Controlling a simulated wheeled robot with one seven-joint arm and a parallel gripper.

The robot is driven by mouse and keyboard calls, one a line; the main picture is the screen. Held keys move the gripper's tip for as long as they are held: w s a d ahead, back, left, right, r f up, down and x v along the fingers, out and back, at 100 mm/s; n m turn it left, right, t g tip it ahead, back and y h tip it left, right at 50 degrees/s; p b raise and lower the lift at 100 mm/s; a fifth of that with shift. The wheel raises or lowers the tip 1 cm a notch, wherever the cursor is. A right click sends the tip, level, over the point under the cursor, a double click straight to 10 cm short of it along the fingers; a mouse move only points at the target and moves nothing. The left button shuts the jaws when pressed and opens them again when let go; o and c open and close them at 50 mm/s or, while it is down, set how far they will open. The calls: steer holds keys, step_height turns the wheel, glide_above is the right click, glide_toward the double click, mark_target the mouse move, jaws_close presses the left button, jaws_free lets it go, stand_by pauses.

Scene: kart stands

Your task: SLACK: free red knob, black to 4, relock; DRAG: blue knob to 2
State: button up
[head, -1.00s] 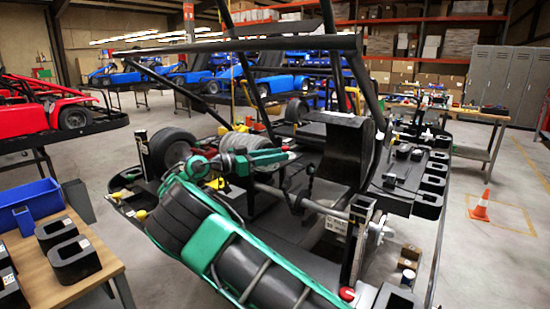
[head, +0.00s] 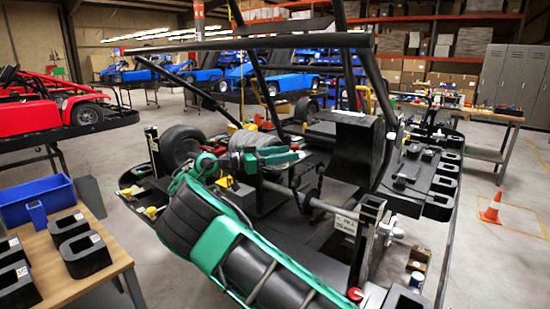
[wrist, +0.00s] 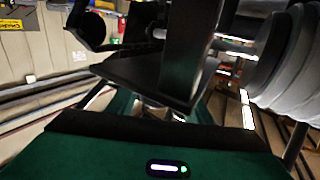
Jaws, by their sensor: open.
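My green gripper (head: 296,157) is open and empty over the middle of the black kart frame, near the grey ribbed cylinder. In the wrist view the gripper (wrist: 160,108) lies behind a dark plate and upright, so its fingertips are mostly hidden. A small round red part (head: 355,294), possibly the red knob, sits at the foot of the near black post, well apart from my gripper. A dark round part (wrist: 87,30) shows at the upper left of the wrist view; I cannot tell if it is the black knob. I cannot make out a blue knob or any scale numbers.
Black roll-bar tubes (head: 250,43) cross above the kart, close to my arm. A wooden table (head: 90,275) with a blue bin (head: 38,200) and black blocks stands at the left. Black trays with blocks (head: 440,190) line the right side. An orange cone (head: 491,208) stands on open floor.

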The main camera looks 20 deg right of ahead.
steer(key=a, duration=1)
steer(key=shift+s+a, duration=0.4)
steer(key=shift+s+f, duration=0.1)
